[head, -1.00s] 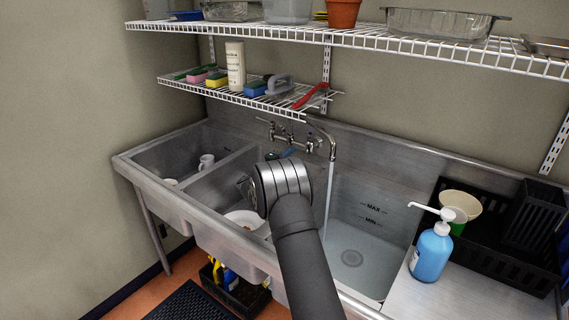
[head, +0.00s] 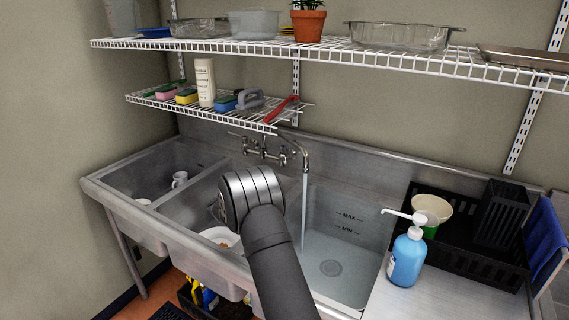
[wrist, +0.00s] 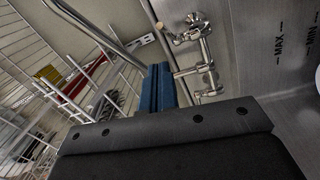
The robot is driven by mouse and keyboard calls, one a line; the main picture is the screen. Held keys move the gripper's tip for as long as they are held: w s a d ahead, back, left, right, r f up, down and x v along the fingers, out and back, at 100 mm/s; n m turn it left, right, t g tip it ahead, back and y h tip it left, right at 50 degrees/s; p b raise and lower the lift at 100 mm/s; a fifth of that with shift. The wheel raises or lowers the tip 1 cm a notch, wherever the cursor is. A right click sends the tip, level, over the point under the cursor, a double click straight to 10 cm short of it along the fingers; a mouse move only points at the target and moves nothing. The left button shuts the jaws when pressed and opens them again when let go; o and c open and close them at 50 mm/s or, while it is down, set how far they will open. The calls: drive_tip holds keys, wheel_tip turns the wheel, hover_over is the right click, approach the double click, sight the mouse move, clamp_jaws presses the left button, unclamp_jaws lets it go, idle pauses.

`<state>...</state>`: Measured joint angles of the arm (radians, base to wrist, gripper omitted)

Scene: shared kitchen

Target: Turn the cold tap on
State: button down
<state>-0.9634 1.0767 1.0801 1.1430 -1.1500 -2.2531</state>
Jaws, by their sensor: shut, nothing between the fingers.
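The wall-mounted tap (head: 264,149) has metal handles and a tall bent spout (head: 306,160). A stream of water (head: 304,210) runs from the spout into the right basin. I cannot tell which handle is the cold one. In the wrist view, a metal tap handle (wrist: 194,22) and its fittings show just right of my gripper's blue fingers (wrist: 158,88). The fingers are shut and hold nothing. Whether they touch the tap is unclear. In the head view my gripper is hidden behind my own wrist.
A wire shelf (head: 205,108) with sponges, a bottle and a red-handled item hangs above the tap, close to my gripper. A blue soap dispenser (head: 406,258) stands on the right counter by a black rack (head: 470,262). A mug (head: 180,179) sits in the left basin.

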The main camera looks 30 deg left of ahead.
drive_tip(key=w+m, duration=0.1)
drive_tip(key=m, duration=0.2)
drive_tip(key=m+g+y, duration=0.2)
drive_tip(key=m+y, duration=0.4)
drive_tip(key=m, duration=1.5)
approach(285, 153)
drive_tip(key=s+d, duration=0.2)
drive_tip(key=d+m+g, duration=0.1)
drive_tip(key=d+m, duration=0.1)
drive_tip(key=m, duration=0.5)
drive_tip(key=r+x, duration=0.1)
drive_tip(key=x, duration=0.9)
drive_tip(key=shift+w+f+m+y, duration=0.2)
drive_tip(key=shift+f+m+y, duration=0.1)
drive_tip(key=shift+f, duration=0.15)
